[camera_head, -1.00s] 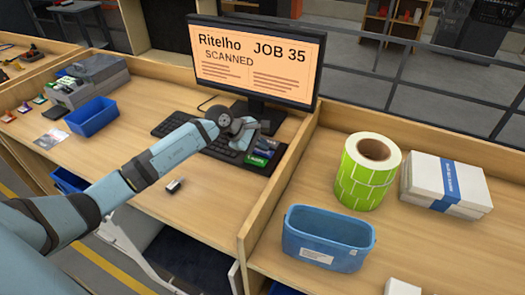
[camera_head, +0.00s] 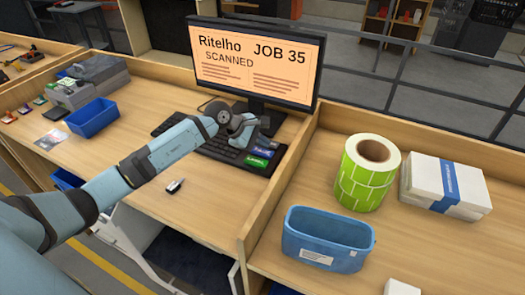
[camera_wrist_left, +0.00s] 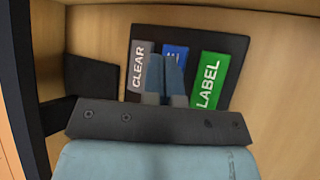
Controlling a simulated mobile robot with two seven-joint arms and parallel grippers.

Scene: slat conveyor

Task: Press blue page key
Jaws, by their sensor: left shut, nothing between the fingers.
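The blue page key (camera_wrist_left: 176,52) sits on a dark key pad (camera_wrist_left: 228,46) in the left wrist view, between a grey CLEAR key (camera_wrist_left: 139,66) and a green LABEL key (camera_wrist_left: 210,80). My left gripper (camera_wrist_left: 170,60) is shut and empty, with its fingertips over the blue key, covering its lower part and most of its lettering. I cannot tell whether they touch it. In the head view the left gripper (camera_head: 254,126) is above the pad, beside the blue key (camera_head: 264,150) and the green key (camera_head: 257,161). My right gripper is not in view.
A monitor (camera_head: 257,60) reading "JOB 35 SCANNED" stands behind the pad. A black keyboard (camera_head: 164,125) lies to the left. A wooden divider (camera_head: 283,172) rises just right of the pad. A blue bin (camera_head: 93,117) stands further left.

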